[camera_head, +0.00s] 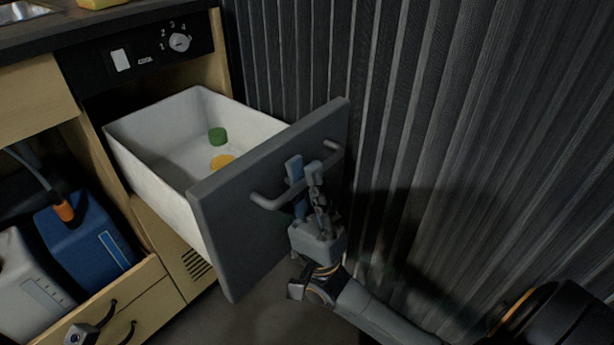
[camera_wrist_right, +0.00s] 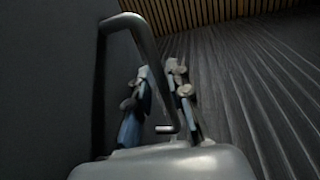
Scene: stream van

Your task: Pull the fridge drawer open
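The fridge drawer (camera_head: 230,235) is pulled well out of the cabinet. It has a dark grey front and a white bin (camera_head: 155,180) behind it. A grey bar handle (camera_head: 265,202) crosses the front, and it also shows in the right wrist view (camera_wrist_right: 142,38). My right gripper (camera_head: 305,172) is at the middle of this handle. Its two fingers stand on either side of the bar, closed in on it. The right wrist view shows the same fingers (camera_wrist_right: 160,72) with the bar between them.
A green item (camera_head: 217,135) and an orange item (camera_head: 222,161) lie in the bin. A control panel with a knob (camera_head: 180,42) is above. A blue canister (camera_head: 85,235) and a white one (camera_head: 25,280) stand at left. A ribbed dark wall (camera_head: 450,130) is close on the right.

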